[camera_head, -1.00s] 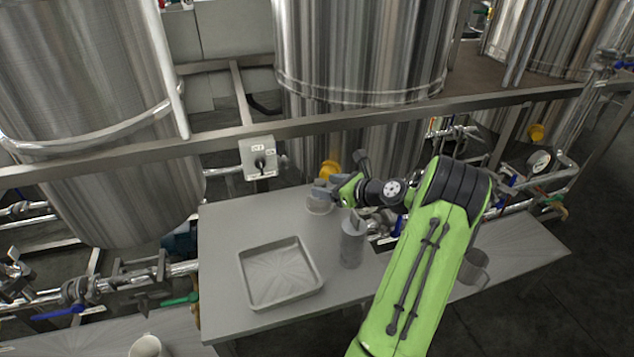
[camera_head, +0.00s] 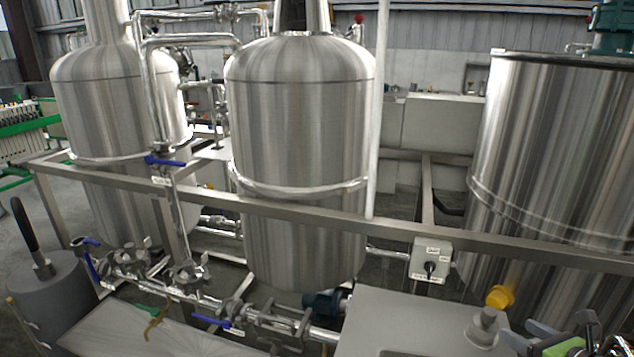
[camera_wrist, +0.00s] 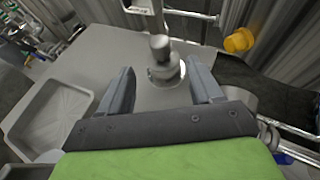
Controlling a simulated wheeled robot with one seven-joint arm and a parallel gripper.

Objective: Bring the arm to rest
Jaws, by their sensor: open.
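My gripper (camera_wrist: 162,88) is open in the wrist view, its two grey fingers spread with nothing between their tips. A grey capped container (camera_wrist: 165,68) stands upright on the grey table (camera_wrist: 100,60), just beyond the fingertips. In the head view the same container (camera_head: 484,328) stands near the table's far right part. Only part of my gripper (camera_head: 532,338) shows there, at the bottom right edge, to the right of the container. The rest of my arm is cut off by that view.
In the wrist view a square metal tray (camera_wrist: 48,118) lies left of my gripper. A yellow fitting (camera_wrist: 238,40) is at the upper right. In the head view a switch box (camera_head: 431,260) sits on the frame rail behind the table. Large steel tanks (camera_head: 300,130) stand behind.

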